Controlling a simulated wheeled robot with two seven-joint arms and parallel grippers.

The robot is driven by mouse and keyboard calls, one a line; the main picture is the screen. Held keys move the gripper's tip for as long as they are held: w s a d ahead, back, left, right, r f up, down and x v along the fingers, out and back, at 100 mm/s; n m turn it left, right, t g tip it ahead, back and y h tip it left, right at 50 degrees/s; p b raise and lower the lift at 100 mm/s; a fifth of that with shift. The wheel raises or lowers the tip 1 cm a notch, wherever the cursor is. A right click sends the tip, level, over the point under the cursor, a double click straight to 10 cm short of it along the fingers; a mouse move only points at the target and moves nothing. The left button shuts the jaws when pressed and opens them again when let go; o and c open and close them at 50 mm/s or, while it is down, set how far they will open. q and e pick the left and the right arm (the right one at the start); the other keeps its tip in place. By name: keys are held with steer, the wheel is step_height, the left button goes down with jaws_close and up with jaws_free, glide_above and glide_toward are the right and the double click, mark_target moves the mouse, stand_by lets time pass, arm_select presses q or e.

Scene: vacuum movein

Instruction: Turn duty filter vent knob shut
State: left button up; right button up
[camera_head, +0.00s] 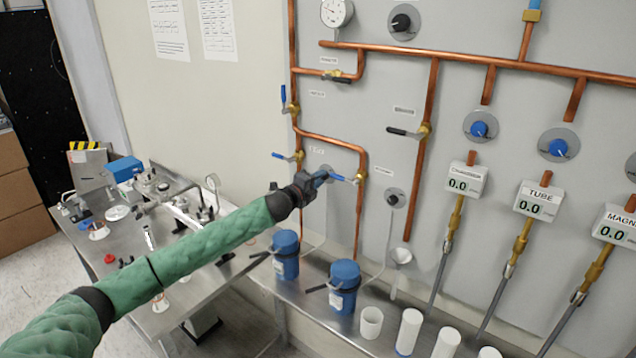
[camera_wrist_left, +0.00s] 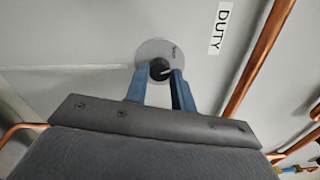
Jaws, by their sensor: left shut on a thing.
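The duty filter vent knob (camera_wrist_left: 158,70) is a small black knob on a round grey plate (camera_wrist_left: 152,52) on the wall panel, left of the "DUTY" label (camera_wrist_left: 221,28). In the left wrist view my left gripper (camera_wrist_left: 159,75) has its two blue fingers on either side of the knob, closed on it. In the head view my left gripper (camera_head: 322,178) reaches the panel between the two copper pipes, and its fingers hide most of the knob. A light mark shows on the knob's face; its exact angle is hard to read. My right gripper is not in view.
Copper pipes with blue-handled valves (camera_head: 289,156) run close around the gripper. Another black knob (camera_head: 394,199) sits to the right. A metal table (camera_head: 140,270) with apparatus is at left.

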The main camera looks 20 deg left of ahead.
arm_select(q)
steer(key=n+b, duration=0.1)
steer(key=n, duration=0.4)
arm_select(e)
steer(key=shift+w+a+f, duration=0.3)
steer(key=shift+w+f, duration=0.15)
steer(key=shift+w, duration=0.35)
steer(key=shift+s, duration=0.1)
arm_select(q)
steer(key=o, duration=0.9)
steer(key=shift+o, duration=0.5)
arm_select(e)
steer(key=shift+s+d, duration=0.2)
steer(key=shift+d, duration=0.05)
